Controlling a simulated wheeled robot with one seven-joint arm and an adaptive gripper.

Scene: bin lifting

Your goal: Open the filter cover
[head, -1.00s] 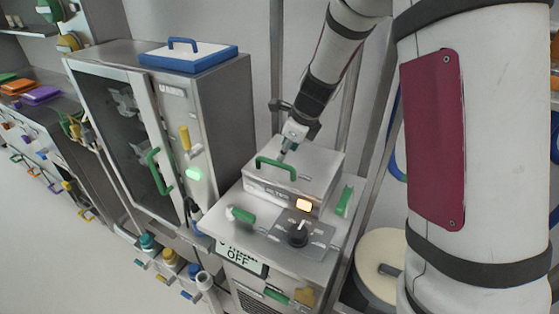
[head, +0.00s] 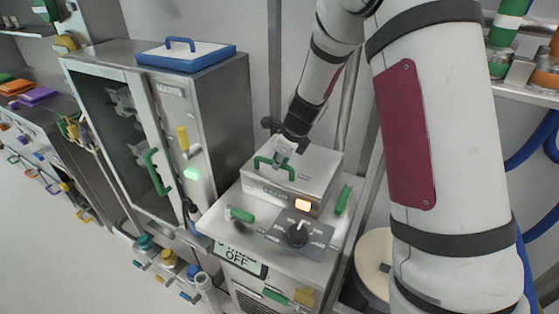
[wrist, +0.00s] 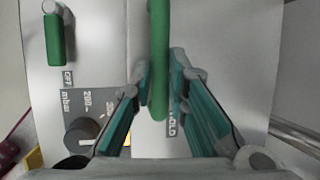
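The filter cover (head: 305,172) is the grey box lid on top of the machine, lying down in its closed position. Its green handle (head: 262,160) stands on top of the lid and runs upright through the wrist view (wrist: 158,40). My gripper (head: 284,160) is down at this handle. In the wrist view, its two teal-padded fingers (wrist: 159,75) stand close against both sides of the handle, with little or no gap. The lid's bright top lies around and below the fingers.
A glass-doored cabinet (head: 200,125) stands close on the left. A metal post (head: 346,90) rises behind the machine.

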